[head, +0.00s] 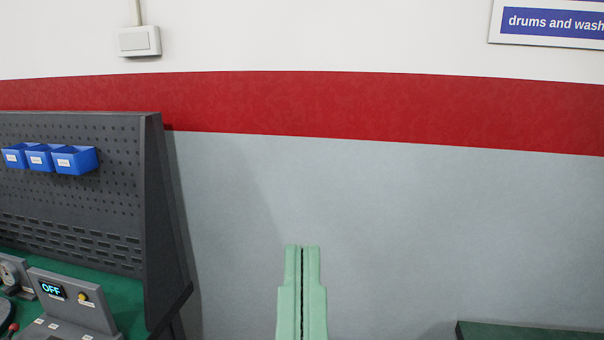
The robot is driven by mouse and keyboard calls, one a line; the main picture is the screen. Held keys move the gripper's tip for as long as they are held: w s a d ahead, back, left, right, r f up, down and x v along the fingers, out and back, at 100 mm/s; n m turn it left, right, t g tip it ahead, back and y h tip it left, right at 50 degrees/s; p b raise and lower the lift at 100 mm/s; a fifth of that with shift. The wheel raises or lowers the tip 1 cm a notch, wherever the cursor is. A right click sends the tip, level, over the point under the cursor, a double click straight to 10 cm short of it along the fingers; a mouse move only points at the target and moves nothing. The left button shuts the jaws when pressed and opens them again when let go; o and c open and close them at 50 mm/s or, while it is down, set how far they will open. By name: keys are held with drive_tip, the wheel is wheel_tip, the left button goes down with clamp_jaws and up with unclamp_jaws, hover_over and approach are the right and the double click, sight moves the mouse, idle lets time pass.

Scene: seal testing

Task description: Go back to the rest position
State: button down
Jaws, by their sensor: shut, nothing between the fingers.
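My gripper (302,250) shows in the head view at the bottom, a little left of the middle to centre. Its two pale green fingers point up and lie side by side, with only a thin dark line between them. It is shut and holds nothing. It stands in front of the grey lower wall and touches nothing that I can see. The rest of the arm is out of the picture.
At left stands a dark pegboard (110,215) with blue bins (75,160) above a green bench top (125,300). A grey control box (75,300) there reads OFF. A dark green surface (530,332) shows at bottom right. Between them I see only wall.

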wheel_tip(320, 180, up, 31)
drive_tip(key=p, duration=2.7)
drive_tip(key=shift+w+a+r, duration=0.15)
